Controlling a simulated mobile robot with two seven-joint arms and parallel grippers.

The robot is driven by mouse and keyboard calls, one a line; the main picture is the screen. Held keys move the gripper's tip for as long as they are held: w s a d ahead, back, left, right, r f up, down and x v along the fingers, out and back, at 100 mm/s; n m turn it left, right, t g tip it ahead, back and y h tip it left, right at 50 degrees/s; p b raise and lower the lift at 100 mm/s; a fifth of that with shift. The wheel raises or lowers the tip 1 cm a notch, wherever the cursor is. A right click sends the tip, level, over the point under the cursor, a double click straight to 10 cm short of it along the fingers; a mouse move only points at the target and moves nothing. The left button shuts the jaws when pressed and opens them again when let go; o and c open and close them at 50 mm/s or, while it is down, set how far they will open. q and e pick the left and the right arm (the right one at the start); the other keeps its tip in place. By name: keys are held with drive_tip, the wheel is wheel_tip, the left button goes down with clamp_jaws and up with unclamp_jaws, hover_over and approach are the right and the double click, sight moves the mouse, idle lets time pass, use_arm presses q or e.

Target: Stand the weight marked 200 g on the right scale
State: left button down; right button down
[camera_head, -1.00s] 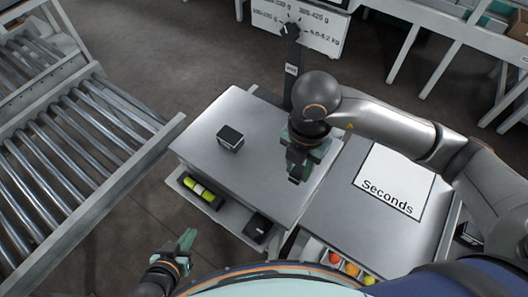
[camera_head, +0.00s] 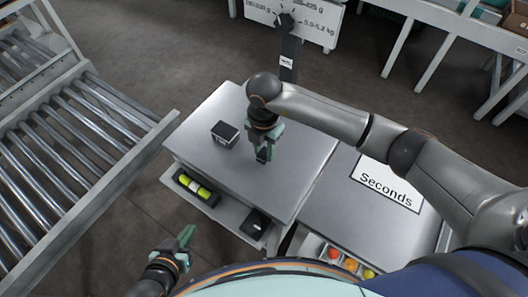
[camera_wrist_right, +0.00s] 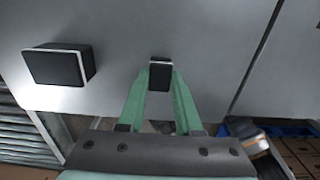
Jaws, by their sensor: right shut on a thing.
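My right gripper (camera_head: 264,148) is shut on a small dark block (camera_wrist_right: 160,76), held upright between its green fingers. It is over the left grey tabletop (camera_head: 300,150); I cannot tell whether the block touches the surface. A larger dark block with a pale-edged top (camera_head: 225,134) stands on the same top, left of the gripper; it also shows in the wrist view (camera_wrist_right: 55,67). No mark on either block is readable, and neither surface is clearly identifiable as the right scale. My left gripper (camera_head: 184,243) is low in front, away from the table; its finger gap is unclear.
A "Seconds" sign (camera_head: 388,184) lies on the right-hand grey top. A dark post (camera_head: 287,62) stands behind. Below the front edge are a black tray with yellow-green items (camera_head: 196,188) and a black box (camera_head: 257,224). A roller conveyor (camera_head: 70,160) is at left.

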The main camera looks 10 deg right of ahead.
sight(264, 153)
drive_tip(key=shift+f, duration=0.7)
drive_tip(key=shift+f, duration=0.15)
drive_tip(key=c, duration=0.6)
unclamp_jaws()
wheel_tip(264, 153, up, 12)
drive_tip(key=p, duration=0.1)
drive_tip(key=shift+r, duration=0.2)
